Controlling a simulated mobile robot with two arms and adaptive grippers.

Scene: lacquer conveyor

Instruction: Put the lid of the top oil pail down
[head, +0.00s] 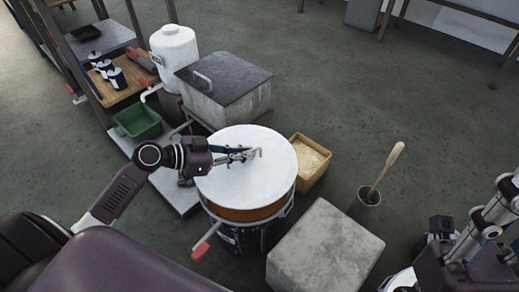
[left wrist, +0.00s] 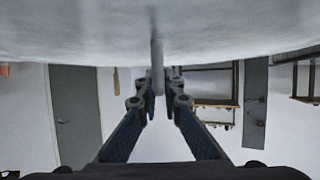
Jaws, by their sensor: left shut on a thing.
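The round white lid (head: 225,178) is level over the dark pail (head: 233,236) in the middle of the head view. An orange-brown band shows below the lid's near edge, above the pail's grey rim. I cannot tell whether the lid touches the pail. My left gripper (head: 245,155) reaches in from the left and is shut on the lid's upright handle (head: 260,153). In the left wrist view the fingers (left wrist: 160,84) close on the grey handle (left wrist: 157,60), with the lid's pale surface (left wrist: 90,35) across the top. My right gripper cannot be made out.
A yellow bin (head: 316,181) stands close right of the pail, with a pale block (head: 325,250) in front. A grey box (head: 225,100), white tank (head: 174,55) and green bin (head: 138,121) are behind and left. A cup with a stick (head: 366,205) stands right.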

